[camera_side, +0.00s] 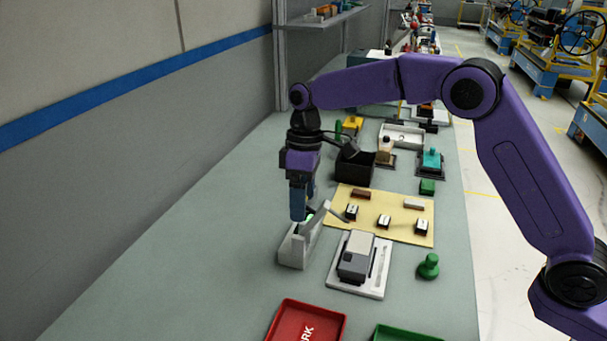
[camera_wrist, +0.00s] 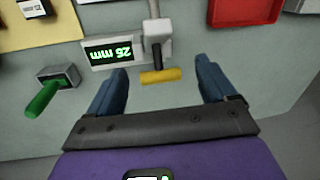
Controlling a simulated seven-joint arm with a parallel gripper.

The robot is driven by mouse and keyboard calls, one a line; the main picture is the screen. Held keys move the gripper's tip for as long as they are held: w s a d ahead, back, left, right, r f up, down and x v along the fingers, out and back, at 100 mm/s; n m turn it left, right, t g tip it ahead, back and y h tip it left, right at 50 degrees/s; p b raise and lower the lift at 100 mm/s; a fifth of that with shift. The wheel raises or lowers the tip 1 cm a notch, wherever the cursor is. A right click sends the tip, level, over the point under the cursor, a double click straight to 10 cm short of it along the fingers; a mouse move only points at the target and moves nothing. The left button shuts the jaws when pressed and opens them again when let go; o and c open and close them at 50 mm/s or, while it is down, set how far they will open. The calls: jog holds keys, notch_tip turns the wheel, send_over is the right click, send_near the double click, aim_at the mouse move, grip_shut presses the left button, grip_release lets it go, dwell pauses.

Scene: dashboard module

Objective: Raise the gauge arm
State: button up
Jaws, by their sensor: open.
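The gauge is a grey unit (camera_side: 293,250) on the bench, below my gripper in the side view. In the wrist view its display (camera_wrist: 110,52) shows a green "26 mm", upside down. The gauge arm has a pale grey block (camera_wrist: 157,48) and a yellow handle (camera_wrist: 161,76). My gripper (camera_wrist: 161,70) is open, with one blue finger on each side of the yellow handle and a visible gap to each. In the side view my gripper (camera_side: 304,214) points down at the gauge and hides the handle. Finger depth relative to the handle is hard to tell.
A green lever on a grey box (camera_wrist: 58,80) stands left of the fingers in the wrist view. A red tray (camera_side: 306,324), a grey device on a white plate (camera_side: 357,260), a yellow mat (camera_side: 395,233) and a green knob (camera_side: 428,266) are nearby. The bench left of the gauge is clear.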

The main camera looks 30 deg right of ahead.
notch_tip(320, 180, up, 11)
jog(key=w+d, duration=0.1)
jog(key=shift+w+r, duration=0.15)
jog(key=shift+w, duration=0.05)
dwell(0.6)
jog(key=s+d+f, duration=0.1)
jog(key=s+d, duration=0.2)
jog(key=s, duration=0.6)
jog(key=s+d+f, duration=0.1)
jog(key=s+d, duration=0.3)
jog(key=s, duration=0.5)
jog(key=s+d+f+n, duration=0.1)
jog(key=s+d+f, duration=0.3)
jog(key=s+d, duration=0.3)
jog(key=s+d+f+n+t, duration=0.1)
jog(key=s+d+f, duration=0.3)
jog(key=s+d, duration=0.3)
jog(key=s, duration=0.5)
jog(key=shift+f+t+h, duration=0.2)
jog(key=shift+t+h, duration=0.1)
jog(key=shift+h, duration=0.1)
